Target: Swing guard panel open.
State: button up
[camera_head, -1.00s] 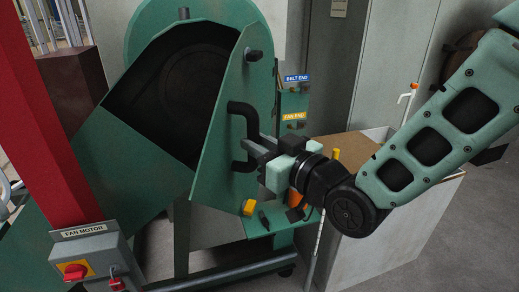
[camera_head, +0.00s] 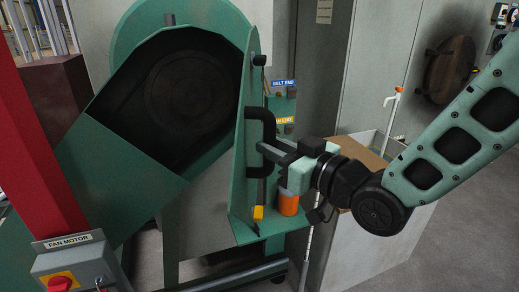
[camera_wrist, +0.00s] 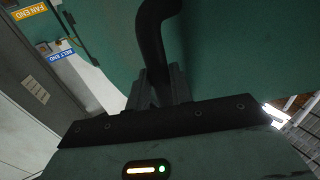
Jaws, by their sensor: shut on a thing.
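The green guard panel (camera_head: 238,160) stands swung out from the machine housing (camera_head: 125,165), seen nearly edge-on in the head view. The dark opening behind it shows a round shape inside. A black bar handle (camera_head: 262,112) is fixed on the panel's outer face. My gripper (camera_head: 264,150) is shut on this handle from the right. In the wrist view the handle (camera_wrist: 152,40) runs down between the fingers of my gripper (camera_wrist: 160,90), with the green panel (camera_wrist: 235,45) behind it. The fingertips are partly hidden by the handle.
A red post (camera_head: 35,130) and a fan motor switch box (camera_head: 75,270) stand at the front left. An orange-filled container (camera_head: 288,203) sits just below my gripper. An open grey bin (camera_head: 375,235) stands at the right, close under my arm. Grey floor is clear farther right.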

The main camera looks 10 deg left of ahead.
jog(key=shift+w+d, duration=0.25)
jog(key=shift+d, duration=0.6)
jog(key=shift+w+d, duration=0.3)
jog(key=shift+d, duration=0.5)
jog(key=shift+w+d, duration=0.25)
jog(key=shift+d, duration=0.6)
jog(key=o, duration=1)
jog(key=shift+s, duration=0.1)
jog(key=shift+f, duration=0.1)
